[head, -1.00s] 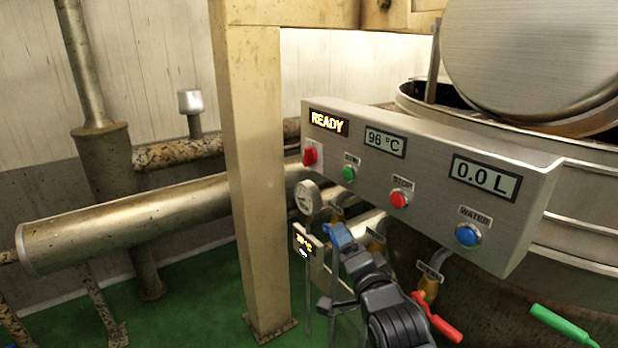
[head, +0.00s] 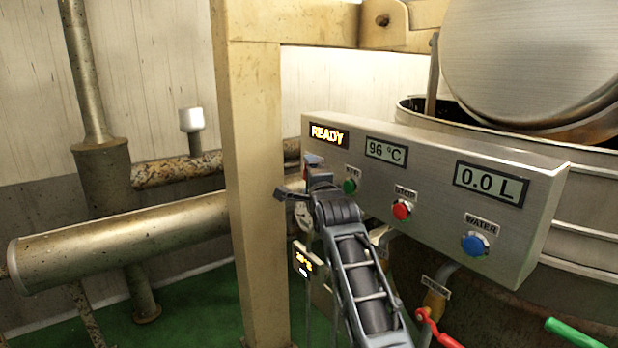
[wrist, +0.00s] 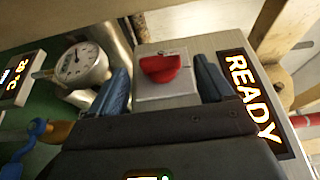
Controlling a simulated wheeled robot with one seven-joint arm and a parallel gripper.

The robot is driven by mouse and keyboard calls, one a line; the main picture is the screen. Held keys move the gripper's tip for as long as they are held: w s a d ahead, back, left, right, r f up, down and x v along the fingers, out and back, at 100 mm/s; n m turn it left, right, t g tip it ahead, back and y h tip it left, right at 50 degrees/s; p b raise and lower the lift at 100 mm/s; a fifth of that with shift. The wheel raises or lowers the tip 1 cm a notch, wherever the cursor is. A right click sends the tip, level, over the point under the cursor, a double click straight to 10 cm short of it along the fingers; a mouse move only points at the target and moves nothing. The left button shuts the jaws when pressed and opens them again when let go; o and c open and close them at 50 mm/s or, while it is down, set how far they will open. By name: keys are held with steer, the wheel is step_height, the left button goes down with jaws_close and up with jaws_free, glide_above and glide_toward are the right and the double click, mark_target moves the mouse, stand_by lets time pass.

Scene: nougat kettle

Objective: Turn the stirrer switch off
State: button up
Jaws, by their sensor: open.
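A red rotary knob (wrist: 160,68) on a pale square plate sits at the left end of the panel; I take it for the stirrer switch, though no label on it is readable. My gripper (wrist: 161,64) is open, with its blue fingers on either side of the knob in the wrist view. I cannot tell whether the fingers touch it. In the head view my gripper (head: 313,165) is in front of the panel's left end and hides most of the knob. The steel control panel (head: 430,175) shows READY (head: 327,136) above the knob.
The panel also carries a green button (head: 350,186), a red stop button (head: 402,210) and a blue water button (head: 475,244). Its displays read 96 °C (head: 386,151) and 0.0 L (head: 491,184). A round gauge (wrist: 85,63) is close to the left finger. A beige post (head: 257,180) stands left.

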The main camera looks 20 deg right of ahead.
steer(key=shift+w+d, duration=0.1)
steer(key=shift+w, duration=1)
steer(key=shift+c, duration=0.2)
steer(key=c, duration=1)
